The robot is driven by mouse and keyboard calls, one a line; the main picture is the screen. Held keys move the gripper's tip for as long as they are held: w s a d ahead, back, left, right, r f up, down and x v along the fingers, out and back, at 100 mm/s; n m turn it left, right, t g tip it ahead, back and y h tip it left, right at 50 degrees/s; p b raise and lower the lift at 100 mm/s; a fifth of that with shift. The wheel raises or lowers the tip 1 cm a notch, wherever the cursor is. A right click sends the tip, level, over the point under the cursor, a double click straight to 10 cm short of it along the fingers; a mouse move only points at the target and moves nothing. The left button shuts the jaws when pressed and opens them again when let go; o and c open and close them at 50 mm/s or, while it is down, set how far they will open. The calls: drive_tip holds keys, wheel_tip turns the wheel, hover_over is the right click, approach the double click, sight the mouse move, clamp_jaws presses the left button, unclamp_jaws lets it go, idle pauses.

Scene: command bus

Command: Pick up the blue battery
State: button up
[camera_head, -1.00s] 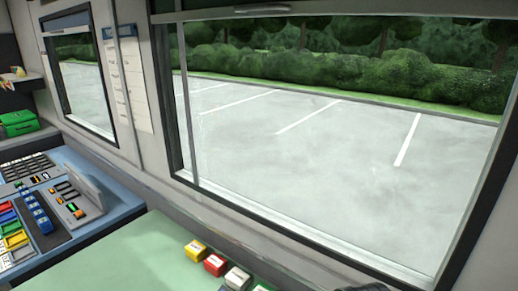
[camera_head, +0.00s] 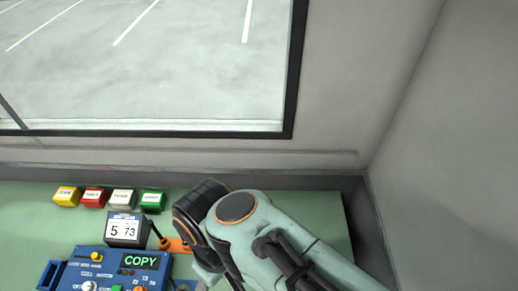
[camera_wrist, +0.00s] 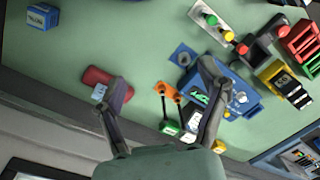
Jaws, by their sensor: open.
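A small blue box with a white label (camera_wrist: 42,17), which looks like the blue battery, sits on the green desk at the upper left of the wrist view. I cannot read its label. My gripper (camera_wrist: 160,76) is open, its two fingers spread above the desk, with the box beyond the left finger and apart from it. A red cylinder (camera_wrist: 96,76) with a light-blue patch lies behind the left finger, partly hidden. In the head view my arm covers the right part of the desk, and neither fingertips nor the blue box can be made out.
A blue radio (camera_head: 120,268) showing COPY stands on the green desk (camera_head: 325,212), partly behind my right finger in the wrist view. An orange piece (camera_wrist: 168,91), a black display box (camera_head: 126,230) and several coloured blocks (camera_head: 122,198) are near it. The wall and window border the desk.

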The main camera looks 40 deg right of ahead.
drive_tip(key=w+d+f+t+h, duration=0.1)
drive_tip(key=w+d+f+t, duration=0.2)
drive_tip(key=w+d, duration=0.65)
drive_tip(key=s+d+f+m+g+h, duration=0.1)
drive_tip(key=s+d+f+m, duration=0.15)
drive_tip(key=d+f, duration=0.45)
drive_tip(key=s+d+f+m+g, duration=0.1)
drive_tip(key=s+d+f+m, duration=0.1)
drive_tip(key=s, duration=0.2)
drive_tip(key=s+d+f+m+g+y, duration=0.1)
drive_tip(key=s+d+f, duration=0.1)
drive_tip(key=s+f, duration=0.1)
drive_tip(key=s+d+f+m+g+y, duration=0.1)
drive_tip(key=s+d+f+m, duration=0.1)
drive_tip(key=s, duration=0.2)
drive_tip(key=shift+s+d+f+m, duration=0.15)
drive_tip(key=shift+s+d+m, duration=0.15)
drive_tip(key=shift+s+m, duration=0.05)
drive_tip(key=shift+s+f, duration=0.2)
drive_tip(key=shift+s, duration=0.05)
drive_tip(key=shift+s+a+f, duration=0.15)
drive_tip(key=shift+s+f, duration=0.05)
drive_tip(key=shift+f, duration=1.4)
drive_tip(key=shift+s+a+f, duration=0.1)
drive_tip(key=shift+s+f, duration=0.05)
drive_tip(key=shift+f, duration=1.4)
